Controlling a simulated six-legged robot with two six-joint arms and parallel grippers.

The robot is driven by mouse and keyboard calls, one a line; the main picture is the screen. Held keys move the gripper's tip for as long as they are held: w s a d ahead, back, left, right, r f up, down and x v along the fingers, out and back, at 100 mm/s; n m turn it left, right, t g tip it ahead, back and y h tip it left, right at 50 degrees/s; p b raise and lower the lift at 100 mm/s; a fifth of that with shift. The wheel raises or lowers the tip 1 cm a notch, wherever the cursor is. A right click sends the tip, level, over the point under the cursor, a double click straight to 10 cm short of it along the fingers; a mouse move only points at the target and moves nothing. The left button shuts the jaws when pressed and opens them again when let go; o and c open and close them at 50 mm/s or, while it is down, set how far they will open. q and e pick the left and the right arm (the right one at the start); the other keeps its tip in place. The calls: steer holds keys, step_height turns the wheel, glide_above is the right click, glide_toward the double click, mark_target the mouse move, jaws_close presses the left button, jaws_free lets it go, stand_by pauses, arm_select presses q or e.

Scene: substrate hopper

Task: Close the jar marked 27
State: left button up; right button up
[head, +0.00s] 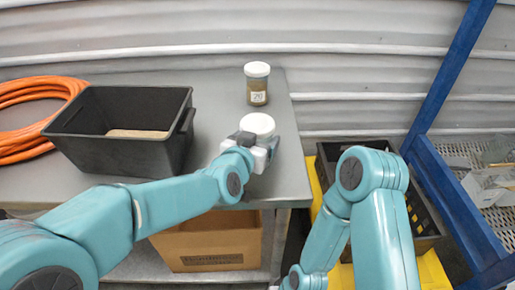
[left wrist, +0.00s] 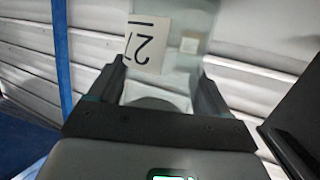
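My left gripper (head: 257,142) is at the table's right part, with a white round lid (head: 257,124) showing just above its fingers. In the left wrist view a clear glass jar (left wrist: 185,22) with an upside-down label that seems to read 27 stands between the fingers (left wrist: 160,85). The fingers meet its sides with no visible gap. The jar's body is hidden in the head view by the gripper, and I cannot tell how the lid sits on it. My right gripper is out of view; its arm bends down at the lower right.
A second jar (head: 257,88), white-lidded with brown contents and a label seeming to read 26, stands behind. A black bin (head: 125,150) and an orange hose (head: 30,95) are on the left. A cardboard box (head: 210,243) is below; a dark crate (head: 425,220) and blue frame are right.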

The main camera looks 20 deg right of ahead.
arm_select(q)
steer(key=shift+r, duration=0.15)
steer(key=shift+r, duration=0.55)
step_height(320, 180, up, 8)
steer(key=p, duration=0.4)
steer(key=shift+r, duration=0.25)
step_height(320, 180, up, 10)
steer(key=p, duration=0.8)
steer(key=shift+r, duration=0.15)
steer(key=o, duration=0.5)
steer(key=c, duration=0.8)
